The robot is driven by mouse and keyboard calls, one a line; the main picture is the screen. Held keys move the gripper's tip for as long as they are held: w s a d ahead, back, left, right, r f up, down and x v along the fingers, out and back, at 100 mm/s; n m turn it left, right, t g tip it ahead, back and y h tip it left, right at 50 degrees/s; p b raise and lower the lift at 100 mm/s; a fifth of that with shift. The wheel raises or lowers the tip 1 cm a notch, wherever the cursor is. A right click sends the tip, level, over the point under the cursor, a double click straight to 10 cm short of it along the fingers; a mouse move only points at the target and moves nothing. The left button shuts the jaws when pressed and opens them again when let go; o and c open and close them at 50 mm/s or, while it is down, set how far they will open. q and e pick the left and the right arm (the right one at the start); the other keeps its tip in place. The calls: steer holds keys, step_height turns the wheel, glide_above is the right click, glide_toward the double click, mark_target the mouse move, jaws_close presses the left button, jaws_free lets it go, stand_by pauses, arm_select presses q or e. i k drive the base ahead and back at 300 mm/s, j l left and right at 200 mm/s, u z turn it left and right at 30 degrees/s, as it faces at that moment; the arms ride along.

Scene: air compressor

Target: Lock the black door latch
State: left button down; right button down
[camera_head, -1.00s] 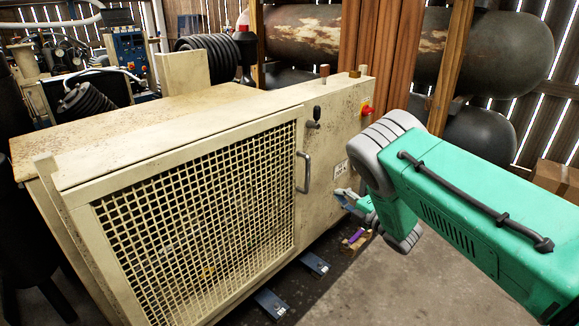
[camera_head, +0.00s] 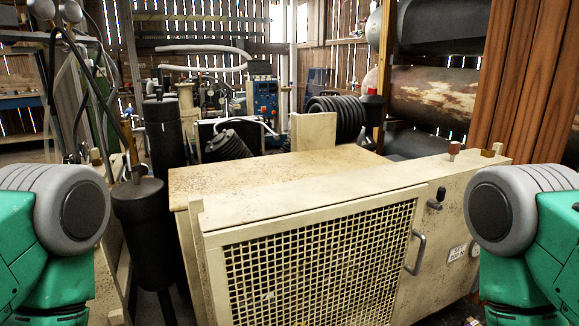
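The black door latch (camera_head: 438,198) is on the cream compressor cabinet, just right of the top right corner of the mesh door (camera_head: 318,268). Its black knob points up above a short metal part. The door looks closed in its frame, and a curved metal handle (camera_head: 416,252) sits on its right edge, below the latch. My green and grey arms come in at the left and right edges. Neither gripper shows. The right arm covers the right end of the cabinet, and nothing of mine is seen touching the latch.
The cabinet's flat top (camera_head: 270,175) is clear. A black cylinder (camera_head: 140,215) stands left of it, and a coiled black hose (camera_head: 338,115) is behind it. Large rusty tanks (camera_head: 435,92) and brown boards (camera_head: 525,75) stand at the back right.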

mark_target(441, 191)
steer(key=z, duration=0.95)
steer(key=i+j+z, duration=0.25)
steer(key=i+z, duration=0.15)
